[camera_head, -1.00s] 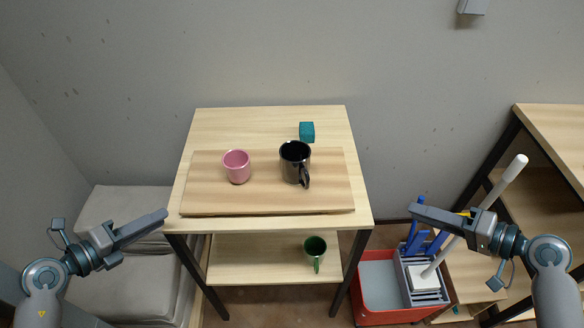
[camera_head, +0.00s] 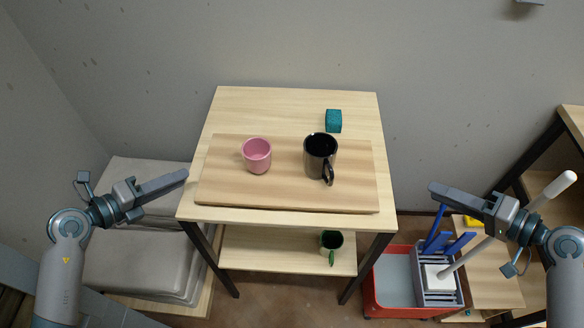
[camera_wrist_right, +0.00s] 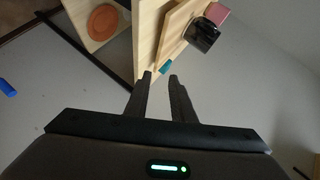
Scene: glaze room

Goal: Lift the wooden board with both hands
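The wooden board (camera_head: 285,196) lies flat on the top of the small table. A pink cup (camera_head: 257,156) and a black mug (camera_head: 320,157) stand upright on it. My left gripper (camera_head: 186,175) is just left of the board, apart from it; its fingers overlap, so opening is unclear. My right gripper (camera_head: 432,188) is right of the table, farther from the board, pointing left. In the right wrist view, its two fingers (camera_wrist_right: 160,78) are apart with nothing between them, and the board (camera_wrist_right: 174,30) shows beyond them.
A teal block (camera_head: 334,121) sits on the table (camera_head: 290,101) behind the board. A green mug (camera_head: 331,243) is on the lower shelf. A red bin (camera_head: 393,310) with tools stands below my right gripper. Grey cushions (camera_head: 135,250) are stacked at left.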

